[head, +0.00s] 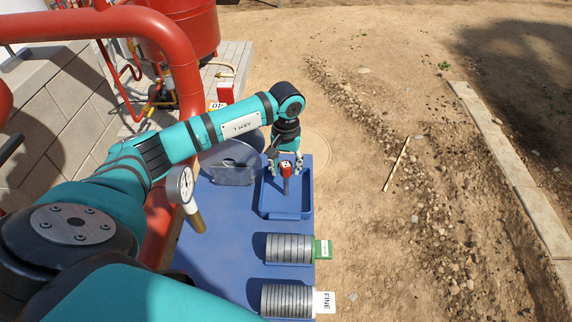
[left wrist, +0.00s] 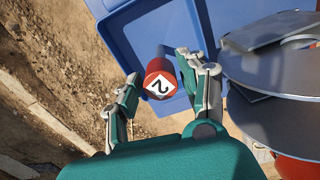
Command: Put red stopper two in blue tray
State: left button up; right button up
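Red stopper two (head: 286,168) has a red head with a white "2" label and a grey lower part. It appears upright over the blue tray (head: 286,215); I cannot tell whether its lower end touches the tray floor. My left gripper (head: 285,160) is at the tray's far side, around the stopper's head. In the left wrist view, the stopper (left wrist: 160,84) lies between the two fingers (left wrist: 156,72), which are spread with visible gaps beside it. The blue tray (left wrist: 140,30) shows behind it. My right gripper is not in view.
Two stacks of grey discs, one with a green tag (head: 322,249) and one with a "FINE" tag (head: 324,301), lie nearer. A pressure gauge (head: 181,184) and red pipes stand left.

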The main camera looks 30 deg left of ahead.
pick_arm(q)
jog(key=shift+o, duration=0.8)
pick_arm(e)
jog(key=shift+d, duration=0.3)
pick_arm(q)
jog(key=shift+r, duration=0.1)
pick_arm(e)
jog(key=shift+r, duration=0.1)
pick_arm(q)
jog(key=shift+r, duration=0.15)
notch_tip(320, 180, up, 12)
jog(key=b, duration=0.3)
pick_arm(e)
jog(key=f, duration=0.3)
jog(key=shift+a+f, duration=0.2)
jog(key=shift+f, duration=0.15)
